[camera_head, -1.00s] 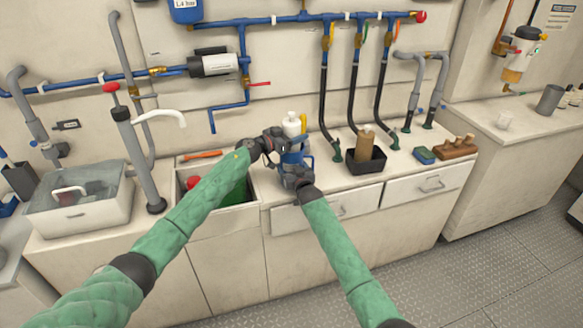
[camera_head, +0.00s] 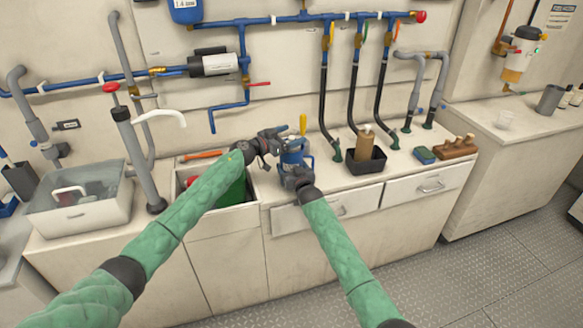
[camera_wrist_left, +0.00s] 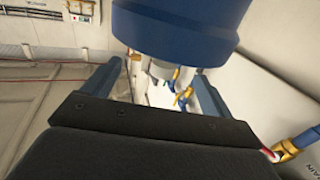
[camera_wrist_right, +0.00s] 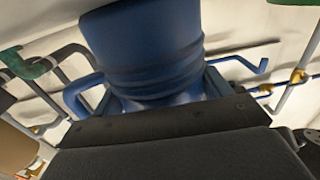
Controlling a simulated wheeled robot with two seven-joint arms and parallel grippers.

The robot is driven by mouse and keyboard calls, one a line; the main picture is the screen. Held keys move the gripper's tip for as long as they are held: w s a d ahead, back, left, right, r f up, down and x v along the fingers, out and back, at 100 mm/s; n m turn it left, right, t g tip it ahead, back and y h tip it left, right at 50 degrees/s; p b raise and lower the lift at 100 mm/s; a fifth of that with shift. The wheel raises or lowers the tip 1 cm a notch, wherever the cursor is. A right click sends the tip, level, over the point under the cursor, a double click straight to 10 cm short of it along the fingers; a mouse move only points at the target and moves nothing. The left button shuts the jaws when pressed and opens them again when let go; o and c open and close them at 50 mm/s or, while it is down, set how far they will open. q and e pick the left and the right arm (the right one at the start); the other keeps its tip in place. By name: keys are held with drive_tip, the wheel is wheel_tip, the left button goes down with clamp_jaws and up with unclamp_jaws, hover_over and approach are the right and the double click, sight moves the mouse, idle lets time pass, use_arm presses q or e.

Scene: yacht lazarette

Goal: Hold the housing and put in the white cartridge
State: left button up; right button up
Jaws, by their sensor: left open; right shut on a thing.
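The blue housing (camera_head: 292,156) stands on the counter, left of the black tray. My right gripper (camera_head: 297,172) is shut on it low down; the right wrist view shows the ribbed blue body (camera_wrist_right: 150,50) between its fingers. The white cartridge is hidden in the head view. In the left wrist view a pale piece (camera_wrist_left: 160,69) shows at the rim of the blue housing (camera_wrist_left: 175,25), seemingly the cartridge's end; how deep it sits I cannot tell. My left gripper (camera_head: 275,141) is open beside the housing's top, its fingers apart around the pale piece.
A sink (camera_head: 251,194) with green and red things lies left of the housing. A black tray (camera_head: 365,164) holding a tan bottle stands to the right, with hoses behind.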

use_arm(q)
drive_tip(key=v, duration=1)
use_arm(e)
drive_tip(key=o, duration=1.2)
drive_tip(key=shift+s, duration=0.1)
drive_tip(key=s+d+f+g+h, duration=0.1)
drive_tip(key=s+d+f+g, duration=0.2)
drive_tip(key=s, duration=0.6)
drive_tip(key=s+d+f+g+h, duration=0.2)
drive_tip(key=s+d, duration=0.3)
drive_tip(key=s, duration=0.5)
drive_tip(key=s+d+f+g+h, duration=0.1)
drive_tip(key=s+d+f+g, duration=0.3)
drive_tip(key=s, duration=0.6)
drive_tip(key=shift+d+m+g+h, duration=0.1)
drive_tip(key=shift+m+g+h, duration=0.2)
drive_tip(key=shift+h, duration=0.1)
